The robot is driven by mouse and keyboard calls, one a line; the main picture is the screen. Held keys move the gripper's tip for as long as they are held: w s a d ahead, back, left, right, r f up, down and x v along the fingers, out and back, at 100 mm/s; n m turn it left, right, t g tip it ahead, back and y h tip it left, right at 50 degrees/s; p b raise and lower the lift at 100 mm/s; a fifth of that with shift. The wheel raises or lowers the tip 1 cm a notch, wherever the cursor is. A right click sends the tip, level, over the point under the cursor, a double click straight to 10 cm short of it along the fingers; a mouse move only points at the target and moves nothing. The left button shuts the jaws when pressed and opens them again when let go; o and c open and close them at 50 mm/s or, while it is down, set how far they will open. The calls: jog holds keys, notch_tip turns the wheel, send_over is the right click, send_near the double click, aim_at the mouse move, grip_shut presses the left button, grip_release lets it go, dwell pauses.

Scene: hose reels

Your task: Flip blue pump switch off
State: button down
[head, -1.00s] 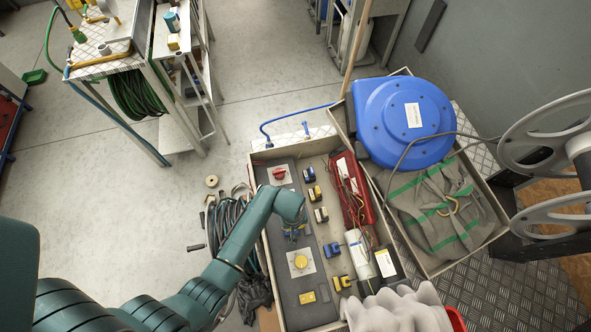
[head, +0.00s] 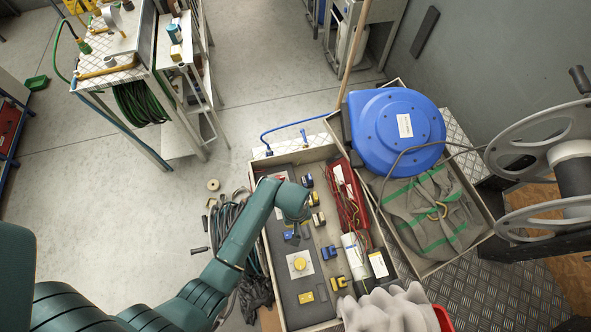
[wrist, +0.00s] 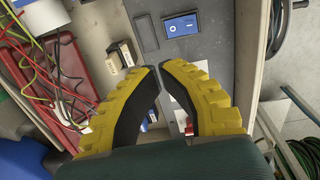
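The blue pump switch (wrist: 180,25) is a blue rocker with white marks on the grey panel (wrist: 210,50), near the top of the wrist view. I cannot tell which side of the rocker is pressed. In the head view the switch (head: 290,236) shows small, just below the end of my arm and partly covered. My gripper (wrist: 161,68) has yellow fingers with black pads. Its tips are almost together, with nothing seen between them. They hang above the panel beside the switch, apart from it in the picture. In the head view my wrist hides the fingers.
A yellow button (head: 299,264) on a white plate sits nearer on the panel. A red knob (head: 279,177) at the far end is partly behind my arm. Several small blue and yellow blocks, a red case (head: 349,195) and a white cylinder (head: 356,254) lie on the right.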

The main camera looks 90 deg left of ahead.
jog(key=shift+w+r, duration=0.15)
jog(key=shift+r, duration=0.85)
jog(key=shift+w+r, duration=0.1)
jog(key=shift+r, duration=0.85)
